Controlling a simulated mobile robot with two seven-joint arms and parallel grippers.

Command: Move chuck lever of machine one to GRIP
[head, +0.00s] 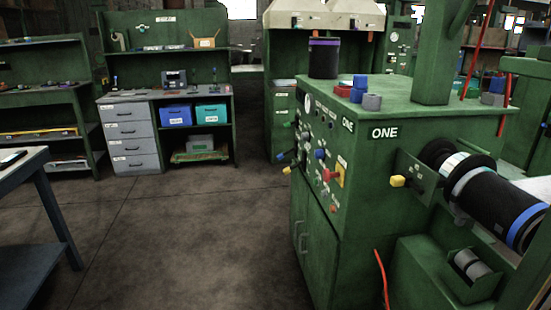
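Machine one is the green cabinet (365,185) at the right, with "ONE" labels on its front and side. A lever with a yellow knob (397,180) sticks out to the left from a green plate (425,178) beside the chuck (440,155). The plate's small marks are too small to read, so I cannot tell which position the lever is in. A black sleeve (490,205) with a blue band lies along the spindle, right of the chuck. Neither of my grippers is in view.
The panel of machine one carries a gauge (308,103), a red-and-yellow switch (335,174) and several knobs. A dark table (30,200) is at the left. The floor (190,240) between is clear.

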